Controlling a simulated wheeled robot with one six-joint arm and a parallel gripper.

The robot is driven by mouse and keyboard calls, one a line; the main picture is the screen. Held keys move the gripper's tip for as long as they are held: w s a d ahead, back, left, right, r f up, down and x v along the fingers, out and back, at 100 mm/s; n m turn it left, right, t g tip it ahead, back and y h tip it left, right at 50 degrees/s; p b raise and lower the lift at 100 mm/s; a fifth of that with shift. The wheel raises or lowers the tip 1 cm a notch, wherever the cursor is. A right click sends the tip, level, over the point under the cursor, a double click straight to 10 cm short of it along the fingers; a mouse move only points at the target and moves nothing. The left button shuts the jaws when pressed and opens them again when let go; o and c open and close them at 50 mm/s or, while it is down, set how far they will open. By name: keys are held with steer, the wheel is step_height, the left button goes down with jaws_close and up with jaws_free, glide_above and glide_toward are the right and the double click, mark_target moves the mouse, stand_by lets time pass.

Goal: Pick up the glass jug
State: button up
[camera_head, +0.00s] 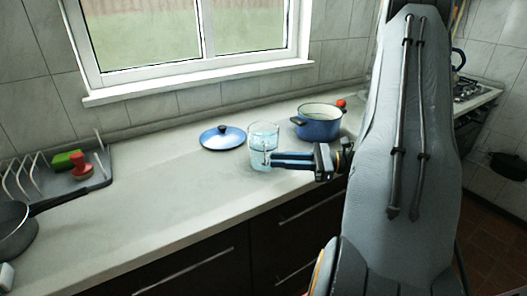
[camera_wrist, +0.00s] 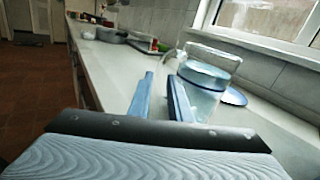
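The clear glass jug (camera_head: 262,140) stands upright on the counter, to the right of the blue lid, and looks bluish in its lower part. My gripper (camera_head: 272,159) is level with the jug, its blue fingertips at the jug's near right side. In the wrist view, the jug (camera_wrist: 208,80) is just right of the fingers, and its handle seems to reach left beyond the fingertips. My gripper (camera_wrist: 162,76) shows a gap between its two fingers, with nothing seen held. I cannot tell whether a finger touches the jug.
A blue lid (camera_head: 222,137) lies left of the jug. A blue enamel pot (camera_head: 319,123) stands behind and right of it. A dish rack (camera_head: 62,180) and dark pan (camera_head: 15,232) are at the left. The counter (camera_head: 170,185) between is clear.

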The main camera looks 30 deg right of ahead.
mark_target(264, 151)
steer(key=shift+p+x, duration=1.45)
steer(key=shift+x, duration=2.7)
steer(key=shift+c, duration=0.3)
jaws_close()
steer(key=shift+r, duration=0.1)
